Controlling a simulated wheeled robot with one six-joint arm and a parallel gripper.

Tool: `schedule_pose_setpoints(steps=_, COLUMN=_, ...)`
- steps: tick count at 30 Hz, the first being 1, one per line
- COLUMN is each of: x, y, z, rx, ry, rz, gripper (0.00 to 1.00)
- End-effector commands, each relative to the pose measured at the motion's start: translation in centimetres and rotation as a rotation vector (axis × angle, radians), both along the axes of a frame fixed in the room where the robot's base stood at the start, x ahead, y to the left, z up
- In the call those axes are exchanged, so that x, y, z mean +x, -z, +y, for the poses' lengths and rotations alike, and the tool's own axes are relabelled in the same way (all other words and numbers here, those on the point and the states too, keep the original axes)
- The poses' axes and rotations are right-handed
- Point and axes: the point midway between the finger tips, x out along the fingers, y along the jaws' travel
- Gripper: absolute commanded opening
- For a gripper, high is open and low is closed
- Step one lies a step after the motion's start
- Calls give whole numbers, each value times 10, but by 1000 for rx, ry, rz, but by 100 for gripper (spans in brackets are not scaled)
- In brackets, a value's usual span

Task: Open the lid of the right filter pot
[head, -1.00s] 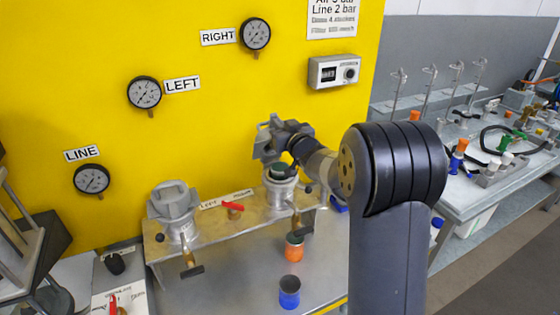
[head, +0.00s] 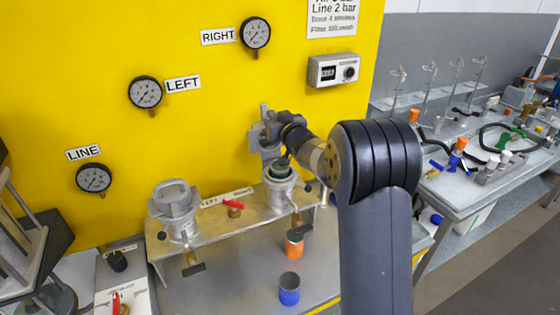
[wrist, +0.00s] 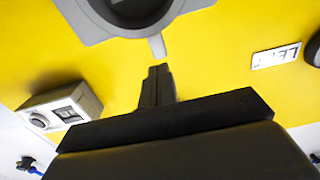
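The right filter pot (head: 280,187) stands at the right end of the metal bench, with its mouth uncovered and dark green showing inside. Its grey lid (head: 263,138) is swung up behind the mouth, close to upright against the yellow panel. In the wrist view the round lid (wrist: 95,22) fills the top, with a pale lug pointing down. My gripper (wrist: 157,72) has its dark fingers together, with nothing visible between them. Their tips are just below the lug; I cannot tell whether they touch. In the head view my wrist partly hides the lid.
A red-handled valve (head: 233,206) sits between the pots. An orange container (head: 294,245) and a blue container (head: 289,290) stand in front. A control box (head: 333,70) is on the panel at upper right.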

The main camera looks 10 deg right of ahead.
Motion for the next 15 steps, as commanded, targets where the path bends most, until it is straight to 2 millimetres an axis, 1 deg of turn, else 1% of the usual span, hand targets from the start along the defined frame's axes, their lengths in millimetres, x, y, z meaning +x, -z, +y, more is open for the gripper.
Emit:
schedule_pose_setpoints(steps=4, x=6, y=0, z=2, rx=0, ry=-1, rz=0, gripper=0)
schedule_pose_setpoints(steps=12, x=31, y=0, z=10, rx=0, ry=-1, rz=1, gripper=0)
schedule_pose_setpoints(steps=15, x=36, y=0, z=12, rx=-1, ry=0, rz=0, gripper=0)
